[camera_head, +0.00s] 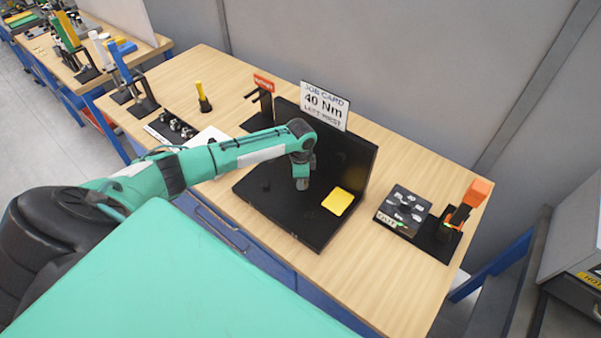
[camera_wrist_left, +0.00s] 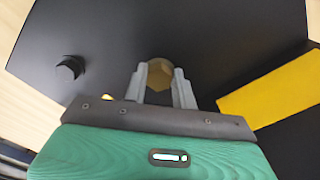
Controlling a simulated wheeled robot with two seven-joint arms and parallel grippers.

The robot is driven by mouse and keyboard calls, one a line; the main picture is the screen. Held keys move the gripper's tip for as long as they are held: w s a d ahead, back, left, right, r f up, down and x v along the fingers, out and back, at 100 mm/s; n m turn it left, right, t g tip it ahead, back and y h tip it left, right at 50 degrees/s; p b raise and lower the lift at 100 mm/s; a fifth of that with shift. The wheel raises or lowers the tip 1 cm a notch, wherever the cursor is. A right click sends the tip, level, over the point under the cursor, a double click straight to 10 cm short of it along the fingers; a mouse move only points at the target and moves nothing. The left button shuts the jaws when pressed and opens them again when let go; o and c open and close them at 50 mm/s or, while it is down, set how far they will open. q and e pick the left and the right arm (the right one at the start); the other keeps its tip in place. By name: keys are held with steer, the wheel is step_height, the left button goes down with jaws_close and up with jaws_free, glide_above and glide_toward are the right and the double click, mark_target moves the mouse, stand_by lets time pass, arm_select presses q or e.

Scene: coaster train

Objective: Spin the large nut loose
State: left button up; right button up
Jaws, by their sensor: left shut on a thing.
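The large brass-coloured hex nut (camera_wrist_left: 160,72) sits on the black plate of the fixture, between the two grey fingers of my left gripper (camera_wrist_left: 159,86). In the head view my left gripper (camera_head: 302,185) reaches down onto the black fixture (camera_head: 283,217), and the nut is hidden there. The left gripper is shut on the nut. A dark hex head (camera_wrist_left: 70,67) stands on the plate to the left in the wrist view, apart from the gripper. My right gripper is not in view.
A yellow pad (camera_head: 338,201) lies on the plate, right of the gripper. A job card reading 40 Nm (camera_head: 325,105) stands behind. A dark board (camera_head: 404,208) and an orange-topped tool (camera_head: 475,192) are at the right. The wooden bench (camera_head: 375,285) is bare at the front right.

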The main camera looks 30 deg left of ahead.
arm_select(q)
steer(key=n+p, duration=0.1)
steer(key=n, duration=0.1)
steer(key=shift+s+r+n+p, duration=0.1)
steer(key=shift+r+n+p, duration=0.05)
steer(key=shift+n+p, duration=0.25)
steer(key=shift+d+n+p, duration=0.1)
steer(key=shift+n+p, duration=0.2)
steer(key=shift+n, duration=1.4)
steer(key=shift+s+d+f+n, duration=0.1)
steer(key=shift+f+n, duration=0.1)
steer(key=shift+n, duration=1.5)
steer(key=o, duration=1)
